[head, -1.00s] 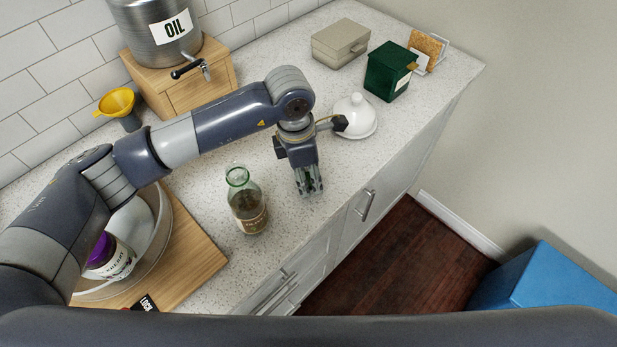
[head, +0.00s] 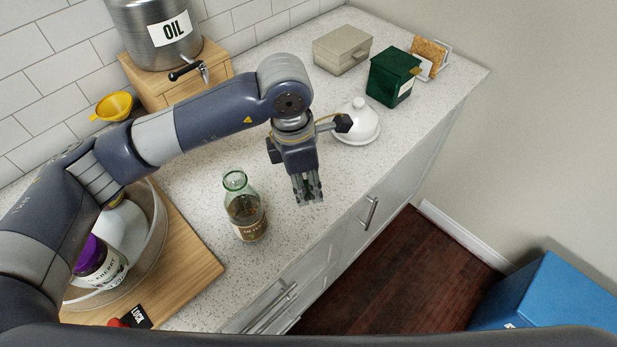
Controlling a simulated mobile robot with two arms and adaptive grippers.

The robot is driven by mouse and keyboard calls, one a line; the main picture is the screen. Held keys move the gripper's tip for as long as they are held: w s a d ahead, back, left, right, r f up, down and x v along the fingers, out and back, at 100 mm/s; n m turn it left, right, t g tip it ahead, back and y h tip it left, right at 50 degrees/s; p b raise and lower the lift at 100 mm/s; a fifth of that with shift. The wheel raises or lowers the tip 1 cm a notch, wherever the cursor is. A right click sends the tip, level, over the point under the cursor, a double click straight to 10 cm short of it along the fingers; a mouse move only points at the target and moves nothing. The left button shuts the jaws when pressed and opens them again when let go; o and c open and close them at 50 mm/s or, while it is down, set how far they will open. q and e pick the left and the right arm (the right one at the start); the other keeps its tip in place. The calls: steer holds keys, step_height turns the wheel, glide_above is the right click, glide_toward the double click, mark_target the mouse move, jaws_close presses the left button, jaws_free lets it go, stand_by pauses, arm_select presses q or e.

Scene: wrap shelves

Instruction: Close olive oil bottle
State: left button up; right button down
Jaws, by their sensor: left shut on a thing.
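The olive oil bottle (head: 246,219) is green glass with a label and stands upright on the counter. Its mouth at the top looks open, with no cap on it. My left gripper (head: 308,195) points down to the right of the bottle, apart from it, near the counter's front edge. Its fingers are close together on a small dark thing that is mostly hidden between them; I cannot make out what it is. My right gripper is not in view.
A wooden board with a round glass dish (head: 150,250) and a purple-lidded jar (head: 97,262) lies at left. The metal oil drum (head: 155,35), yellow funnel (head: 111,106), white domed dish (head: 357,122), green box (head: 391,77) and beige box (head: 342,48) stand behind. Counter around the bottle is clear.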

arm_select(q)
steer(key=s+a+r+b, duration=0.1)
steer(key=s+b, duration=0.2)
steer(key=s, duration=0.9)
steer(key=shift+s+a+r, duration=0.15)
steer(key=shift+s+a, duration=0.2)
steer(key=shift+s, duration=0.05)
